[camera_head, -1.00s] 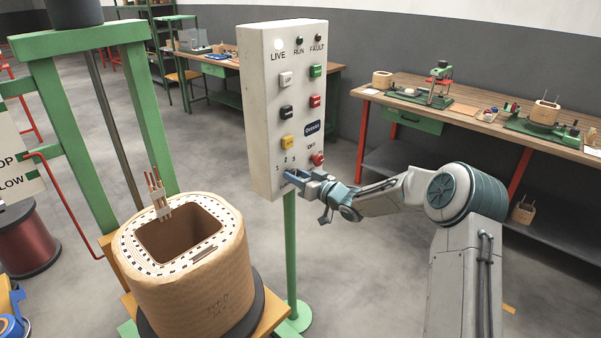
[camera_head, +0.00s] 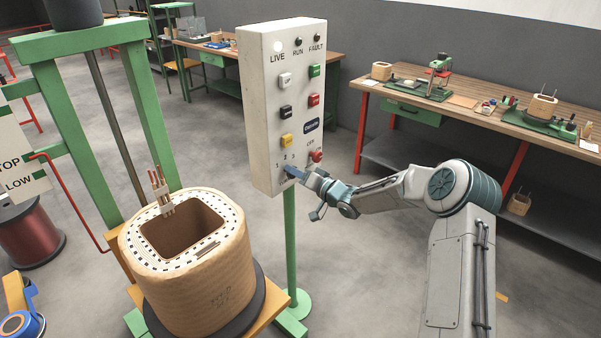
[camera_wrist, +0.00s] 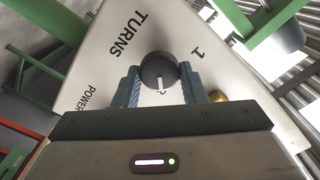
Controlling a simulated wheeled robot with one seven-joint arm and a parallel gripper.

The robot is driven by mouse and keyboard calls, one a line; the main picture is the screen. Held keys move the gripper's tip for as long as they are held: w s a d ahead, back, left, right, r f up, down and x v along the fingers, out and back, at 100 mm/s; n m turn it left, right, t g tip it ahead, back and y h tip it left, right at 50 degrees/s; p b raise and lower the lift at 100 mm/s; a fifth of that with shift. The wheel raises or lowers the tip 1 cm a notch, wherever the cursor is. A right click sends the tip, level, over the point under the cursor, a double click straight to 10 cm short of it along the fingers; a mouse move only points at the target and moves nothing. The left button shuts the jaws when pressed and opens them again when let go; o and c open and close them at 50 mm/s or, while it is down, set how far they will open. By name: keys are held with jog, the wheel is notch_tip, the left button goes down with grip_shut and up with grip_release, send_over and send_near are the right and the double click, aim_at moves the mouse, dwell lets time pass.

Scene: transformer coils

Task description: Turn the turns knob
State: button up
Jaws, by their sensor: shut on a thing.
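The turns knob (camera_wrist: 158,70) is a round dark knob with a white pointer line, on the pale panel face beside the word TURNS in the wrist view. My gripper (camera_wrist: 158,88) has one blue-grey finger on each side of the knob and is shut on it. In the head view my gripper (camera_head: 296,174) is at the lower part of the white control box (camera_head: 257,110), below the numbers 1, 2, 3, and the knob is hidden behind the fingers.
A red button (camera_head: 316,156) sits just above and right of my gripper. A green post (camera_head: 290,240) carries the box. A large wound coil (camera_head: 205,275) stands to the left. A workbench (camera_head: 480,112) with tools is at the right; floor between is clear.

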jog(key=shift+a+r, duration=0.15)
jog(key=shift+a, duration=0.1)
jog(key=o, duration=1)
jog(key=shift+a, duration=0.2)
jog(key=b+v, duration=0.1)
jog(key=v, duration=1.3)
jog(key=shift+d+b, duration=0.15)
jog(key=shift+b, duration=0.2)
